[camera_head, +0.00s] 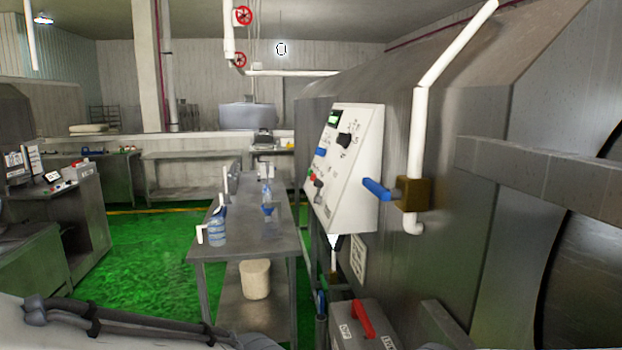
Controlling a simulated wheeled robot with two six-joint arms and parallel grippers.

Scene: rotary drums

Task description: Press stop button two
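A white control box (352,175) is mounted on the side of the large metal drum at the right. Its face carries a green display (333,118), a dark knob (344,140), a blue control (320,152) and small red and green buttons (312,175). No label reading stop or two is legible. A second panel (58,182) with small coloured buttons stands on a grey cabinet at the far left. A pale arm link of mine with a black cable crosses the bottom left. Neither gripper shows.
A metal table (245,235) with blue bottles stands left of the control box. A white pipe (418,130) and blue-handled valve (378,189) stick out from the drum (490,110). A grey toolbox (355,325) is below. The green floor (140,255) is open at left.

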